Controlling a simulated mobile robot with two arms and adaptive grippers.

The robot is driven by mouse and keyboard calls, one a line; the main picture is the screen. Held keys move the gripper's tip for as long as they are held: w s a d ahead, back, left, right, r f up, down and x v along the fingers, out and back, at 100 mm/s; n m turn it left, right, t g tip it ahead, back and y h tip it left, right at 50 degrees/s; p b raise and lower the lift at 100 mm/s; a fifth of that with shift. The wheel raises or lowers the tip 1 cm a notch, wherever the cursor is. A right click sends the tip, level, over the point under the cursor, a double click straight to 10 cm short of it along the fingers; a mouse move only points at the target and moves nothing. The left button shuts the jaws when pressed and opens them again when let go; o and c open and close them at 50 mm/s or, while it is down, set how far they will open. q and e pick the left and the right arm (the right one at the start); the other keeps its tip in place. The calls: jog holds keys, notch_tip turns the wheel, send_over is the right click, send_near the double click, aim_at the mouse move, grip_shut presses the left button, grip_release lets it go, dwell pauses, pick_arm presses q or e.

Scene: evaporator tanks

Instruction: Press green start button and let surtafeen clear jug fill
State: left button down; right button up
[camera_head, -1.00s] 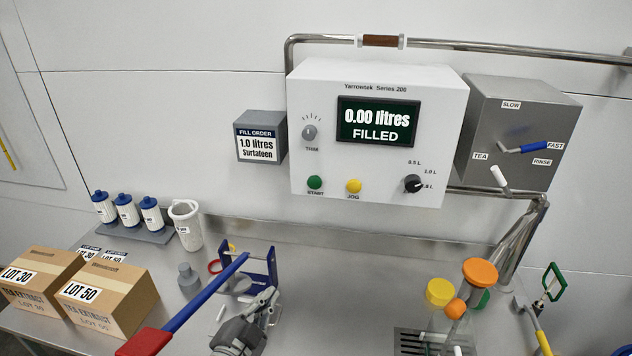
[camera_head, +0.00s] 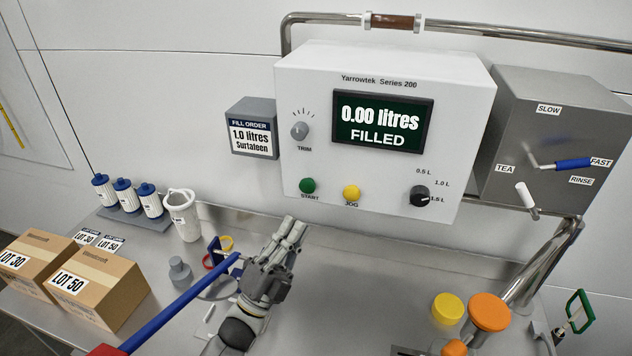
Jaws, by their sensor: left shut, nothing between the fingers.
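The green START button (camera_head: 307,185) is at the lower left of the white control box (camera_head: 290,110). The screen (camera_head: 380,122) reads 0.00 litres FILLED. My left gripper (camera_head: 291,228) is shut and empty, its fingertips pointing up, below the button in the picture and apart from it. A white pitcher (camera_head: 182,214) stands at the back left of the bench. I cannot make out a clear jug for certain; the spot under the outlet pipe is cut off by the bottom edge. My right gripper is not in view.
The fill order sign (camera_head: 252,138) reads 1.0 litres Surtafeen. The volume knob (camera_head: 420,196) seems turned toward 1.5 L. The blue lever (camera_head: 572,164) points to FAST. Yellow (camera_head: 447,309) and orange (camera_head: 490,311) caps stand front right. Cartons (camera_head: 98,288) and a blue-handled tool (camera_head: 180,305) are at left.

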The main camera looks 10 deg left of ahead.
aim_at(308, 186)
pick_arm(q)
jog(key=w+b, duration=0.4)
jog(key=w, duration=0.4)
jog(key=shift+w, duration=0.2)
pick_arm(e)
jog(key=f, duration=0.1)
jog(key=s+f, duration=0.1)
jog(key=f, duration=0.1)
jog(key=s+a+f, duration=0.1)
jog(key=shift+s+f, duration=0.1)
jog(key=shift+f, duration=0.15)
pick_arm(q)
jog(key=shift+r, duration=0.1)
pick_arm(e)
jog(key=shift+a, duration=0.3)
pick_arm(q)
jog(key=shift+b, duration=0.35)
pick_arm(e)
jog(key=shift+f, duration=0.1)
pick_arm(q)
jog(key=shift+w, duration=0.4)
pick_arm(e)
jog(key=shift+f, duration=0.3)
